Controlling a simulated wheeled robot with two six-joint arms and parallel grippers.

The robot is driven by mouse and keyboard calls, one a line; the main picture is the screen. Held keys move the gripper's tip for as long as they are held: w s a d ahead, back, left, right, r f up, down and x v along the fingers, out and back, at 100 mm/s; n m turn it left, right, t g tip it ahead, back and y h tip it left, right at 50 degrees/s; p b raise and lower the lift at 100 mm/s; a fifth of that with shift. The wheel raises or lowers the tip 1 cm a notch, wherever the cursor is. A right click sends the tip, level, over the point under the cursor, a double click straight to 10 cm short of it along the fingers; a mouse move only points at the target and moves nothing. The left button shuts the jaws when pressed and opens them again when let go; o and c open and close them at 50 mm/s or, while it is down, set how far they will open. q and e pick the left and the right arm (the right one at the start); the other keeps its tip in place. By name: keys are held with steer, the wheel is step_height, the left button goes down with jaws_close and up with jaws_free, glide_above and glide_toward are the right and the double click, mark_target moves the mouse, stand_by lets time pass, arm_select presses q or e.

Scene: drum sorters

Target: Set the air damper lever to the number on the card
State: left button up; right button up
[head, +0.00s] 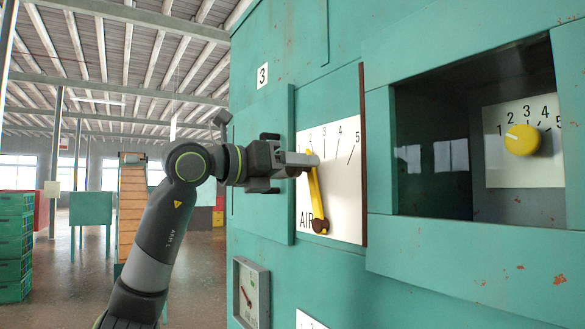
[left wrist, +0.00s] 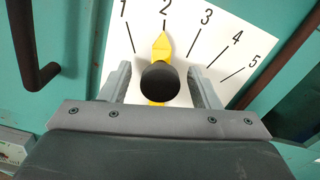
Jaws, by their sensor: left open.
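The white card (head: 262,76) reads 3 and sits on the green machine wall above the damper panel. The white AIR panel (head: 346,200) has a scale from 1 to 5. Its yellow lever (head: 315,188) turns on a brown pivot at the bottom. In the left wrist view the yellow lever tip (left wrist: 162,46) points at 2. My left gripper (head: 312,160) is open at the lever's upper part. In the left wrist view its fingers (left wrist: 160,88) stand either side of the lever's round dark knob (left wrist: 160,80), with gaps visible. My right gripper is out of view.
A recess at right holds a yellow dial (head: 522,140) on its own 1 to 5 scale. A dark handle (left wrist: 36,60) is left of the scale in the left wrist view. A gauge (head: 251,292) is below my gripper. Green crates (head: 15,245) stand far left.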

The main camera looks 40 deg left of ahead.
arm_select(q)
steer(key=shift+s, duration=0.1)
steer(key=shift+s+a+b, duration=0.15)
steer(key=shift+s+b, duration=0.05)
steer(key=shift+b, duration=0.1)
steer(key=b+v, duration=0.6)
steer(key=v, duration=1.1)
steer(key=shift+w, duration=0.15)
steer(key=shift+f, duration=0.1)
